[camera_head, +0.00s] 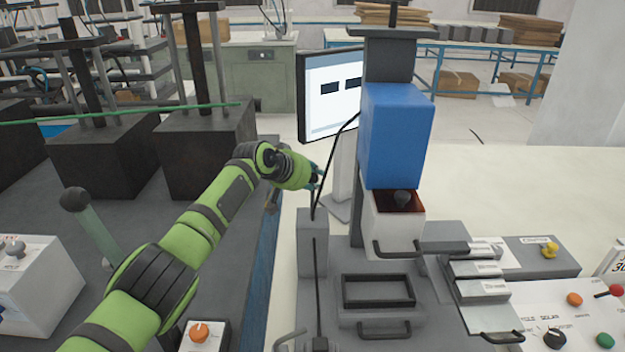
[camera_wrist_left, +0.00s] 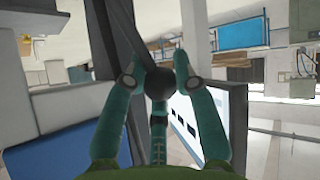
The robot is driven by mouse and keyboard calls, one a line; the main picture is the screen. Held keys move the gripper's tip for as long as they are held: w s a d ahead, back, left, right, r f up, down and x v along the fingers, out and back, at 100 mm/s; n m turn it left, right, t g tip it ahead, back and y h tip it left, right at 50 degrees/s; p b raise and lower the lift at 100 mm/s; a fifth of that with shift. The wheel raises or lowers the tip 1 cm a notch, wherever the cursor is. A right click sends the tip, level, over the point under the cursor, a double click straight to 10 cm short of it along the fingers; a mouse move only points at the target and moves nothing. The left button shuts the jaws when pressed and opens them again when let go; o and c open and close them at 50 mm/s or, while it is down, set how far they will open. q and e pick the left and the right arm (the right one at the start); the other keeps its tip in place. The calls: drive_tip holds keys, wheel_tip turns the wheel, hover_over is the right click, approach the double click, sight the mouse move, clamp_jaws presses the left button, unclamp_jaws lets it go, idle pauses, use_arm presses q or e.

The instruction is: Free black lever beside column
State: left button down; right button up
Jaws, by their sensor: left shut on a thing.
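My left gripper (camera_head: 316,178) reaches in from the left, just left of the blue column (camera_head: 395,135). It is shut on the black knob of the lever. In the left wrist view the round black knob (camera_wrist_left: 158,82) sits between the fingers of the left gripper (camera_wrist_left: 158,80). In the head view the knob is mostly hidden by the fingers, and the thin dark lever rod (camera_head: 315,205) shows just below them, above a grey block (camera_head: 313,245). My right gripper is not in view.
A monitor (camera_head: 330,95) stands behind the gripper. A control panel with coloured buttons (camera_head: 575,299) is at the right. Dark blocks with posts (camera_head: 205,150) stand at the left.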

use_arm(q)
drive_tip(key=shift+w+a, duration=0.15)
drive_tip(key=shift+a, duration=0.1)
idle(0.8)
drive_tip(key=c, duration=1.2)
unclamp_jaws()
drive_tip(key=shift+o, duration=1.3)
drive_tip(key=shift+w+d+f, duration=0.1)
drive_tip(key=shift+w, duration=0.1)
drive_tip(key=shift+w+f, duration=0.25)
drive_tip(key=shift+f, duration=0.05)
drive_tip(key=shift+s+r, duration=0.45)
drive_tip(key=v, duration=1.1)
drive_tip(key=shift+f, duration=0.1)
